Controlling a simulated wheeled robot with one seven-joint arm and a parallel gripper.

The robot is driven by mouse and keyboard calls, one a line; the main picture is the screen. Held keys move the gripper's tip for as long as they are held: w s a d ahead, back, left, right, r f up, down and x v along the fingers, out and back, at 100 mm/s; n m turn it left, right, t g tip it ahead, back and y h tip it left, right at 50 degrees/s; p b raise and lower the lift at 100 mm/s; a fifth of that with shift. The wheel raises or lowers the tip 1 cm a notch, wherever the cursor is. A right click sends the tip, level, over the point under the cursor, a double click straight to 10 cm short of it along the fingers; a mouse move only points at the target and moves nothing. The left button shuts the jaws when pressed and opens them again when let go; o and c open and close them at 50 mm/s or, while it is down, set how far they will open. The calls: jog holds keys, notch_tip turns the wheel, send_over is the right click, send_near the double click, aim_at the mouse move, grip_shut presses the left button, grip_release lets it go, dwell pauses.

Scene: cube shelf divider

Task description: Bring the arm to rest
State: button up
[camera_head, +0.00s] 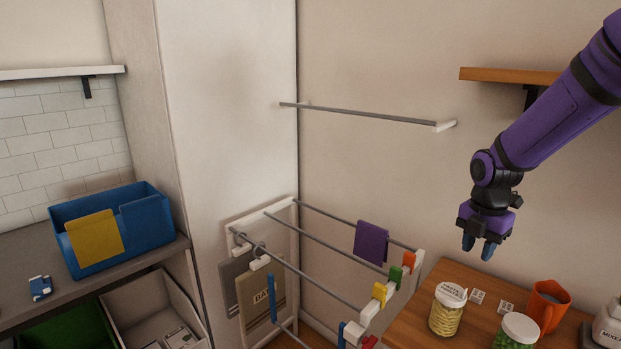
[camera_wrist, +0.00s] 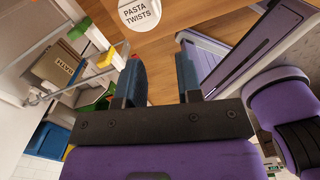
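My gripper (camera_head: 478,246) hangs from my purple arm, which comes in from the upper right in the head view. It points down in the air near the wooden table (camera_head: 421,309), apart from the things on it. In the wrist view the two blue-grey fingers of my gripper (camera_wrist: 160,82) stand apart with nothing between them. A jar of pasta twists (camera_head: 445,312) with a white lid stands below; its lid (camera_wrist: 138,12) shows at the top of the wrist view.
A drying rack (camera_head: 310,262) with a purple cloth (camera_head: 371,242) and coloured pegs stands left of the table. A wooden wall shelf (camera_head: 508,76) is partly behind my arm. A blue bin (camera_head: 150,222) sits far left.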

jog(key=s+a+r+m+t, duration=0.2)
jog(key=s+a+r+m, duration=0.2)
jog(key=s+r+m, duration=0.4)
jog(key=s+a+r+m+t, duration=0.3)
jog(key=s+r+m, duration=0.6)
jog(key=s+m, duration=0.6)
jog(key=shift+s+a+r+m+y, duration=0.2)
jog(key=shift+a+m+y, duration=0.1)
jog(key=shift+a+m, duration=0.4)
